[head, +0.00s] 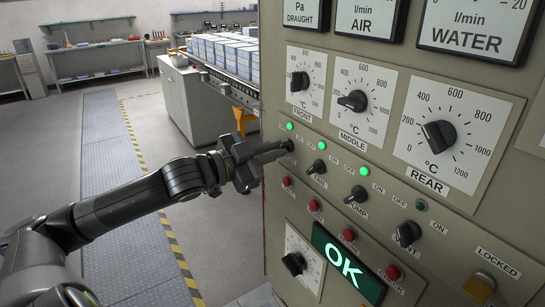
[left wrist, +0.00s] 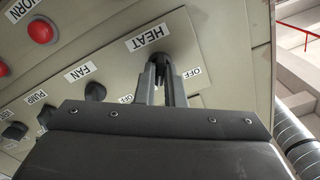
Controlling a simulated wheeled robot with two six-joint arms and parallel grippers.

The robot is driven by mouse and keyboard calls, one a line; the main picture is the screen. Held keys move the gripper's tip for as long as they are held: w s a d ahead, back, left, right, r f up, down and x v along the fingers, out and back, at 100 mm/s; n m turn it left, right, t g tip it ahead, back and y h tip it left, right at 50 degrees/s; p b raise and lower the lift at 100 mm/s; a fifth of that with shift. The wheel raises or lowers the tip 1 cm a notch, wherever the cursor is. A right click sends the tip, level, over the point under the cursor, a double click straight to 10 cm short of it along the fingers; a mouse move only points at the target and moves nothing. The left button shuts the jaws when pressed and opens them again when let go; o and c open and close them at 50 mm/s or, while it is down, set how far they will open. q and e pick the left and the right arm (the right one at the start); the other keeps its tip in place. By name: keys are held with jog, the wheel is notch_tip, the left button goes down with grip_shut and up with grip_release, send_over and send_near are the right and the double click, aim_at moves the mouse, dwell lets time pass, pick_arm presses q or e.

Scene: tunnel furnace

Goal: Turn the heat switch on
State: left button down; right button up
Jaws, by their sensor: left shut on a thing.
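The heat switch is a small black knob at the left end of the switch row on the beige panel. In the left wrist view the heat switch (left wrist: 166,64) sits between my finger ends, under the HEAT label (left wrist: 148,37), with an OFF label beside it. My left gripper (head: 284,148) is shut on it; in the left wrist view the fingers (left wrist: 164,76) reach up to the knob. In the head view the gripper hides most of the switch and its label. The lamp (head: 289,126) above it glows green. My right gripper is not in view.
The fan switch (head: 317,168) and pump switch (head: 357,195) lie to the right, both with green lamps. A fourth switch (head: 408,233) has a dark lamp. Red buttons (head: 349,234) and a green OK display (head: 348,265) are below. Dials are above. The floor at left is clear.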

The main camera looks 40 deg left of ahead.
pick_arm(q)
jog(key=shift+m, duration=0.5)
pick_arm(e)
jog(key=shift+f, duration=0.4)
pick_arm(q)
jog(key=c, duration=1.5)
grip_release()
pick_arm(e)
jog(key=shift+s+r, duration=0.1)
